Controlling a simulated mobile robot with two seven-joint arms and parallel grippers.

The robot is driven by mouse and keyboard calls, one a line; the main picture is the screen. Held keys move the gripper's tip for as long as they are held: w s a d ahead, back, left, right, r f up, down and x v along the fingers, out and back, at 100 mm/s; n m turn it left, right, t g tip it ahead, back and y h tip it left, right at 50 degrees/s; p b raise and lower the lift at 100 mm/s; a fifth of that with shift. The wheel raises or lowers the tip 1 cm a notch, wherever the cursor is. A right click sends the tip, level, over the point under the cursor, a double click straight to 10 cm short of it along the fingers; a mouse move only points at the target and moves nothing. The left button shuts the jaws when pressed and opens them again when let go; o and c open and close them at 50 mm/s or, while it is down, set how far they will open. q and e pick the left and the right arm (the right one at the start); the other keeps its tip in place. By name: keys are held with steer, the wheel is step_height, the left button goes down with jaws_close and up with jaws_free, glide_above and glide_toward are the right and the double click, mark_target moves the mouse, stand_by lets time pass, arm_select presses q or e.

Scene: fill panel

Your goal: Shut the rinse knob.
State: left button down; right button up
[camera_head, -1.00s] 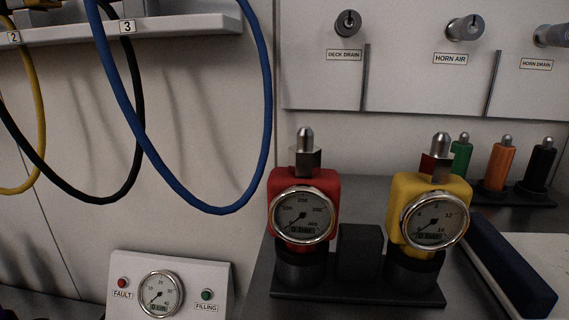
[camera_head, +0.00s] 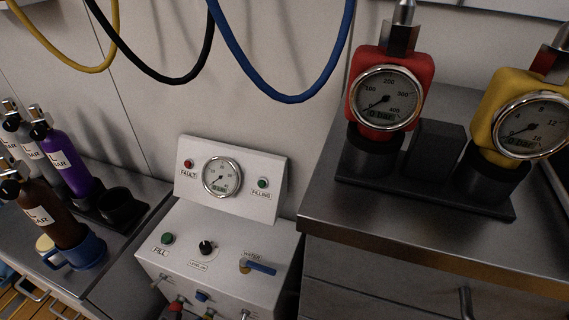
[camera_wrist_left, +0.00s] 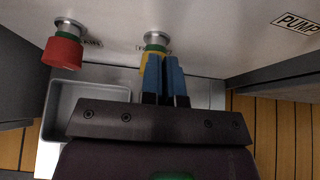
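No readable label marks the rinse knob. My right gripper is out of view.
Bottles (camera_head: 50,215) stand left. A metal counter (camera_head: 330,215) with red and yellow gauges stands right. A grey tray (camera_wrist_left: 60,100) lies below the knobs.

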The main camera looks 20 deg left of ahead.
arm_select(q)
steer(key=shift+w+d+r, duration=0.1)
steer(key=shift+w+d, duration=0.2)
steer(key=shift+d, duration=0.5)
steer(key=shift+r, duration=0.15)
steer(key=s, duration=0.6)
steer(key=shift+s+a, duration=0.2)
steer(key=shift+a, duration=0.2)
stand_by(0.3)
steer(key=shift+r, duration=0.1)
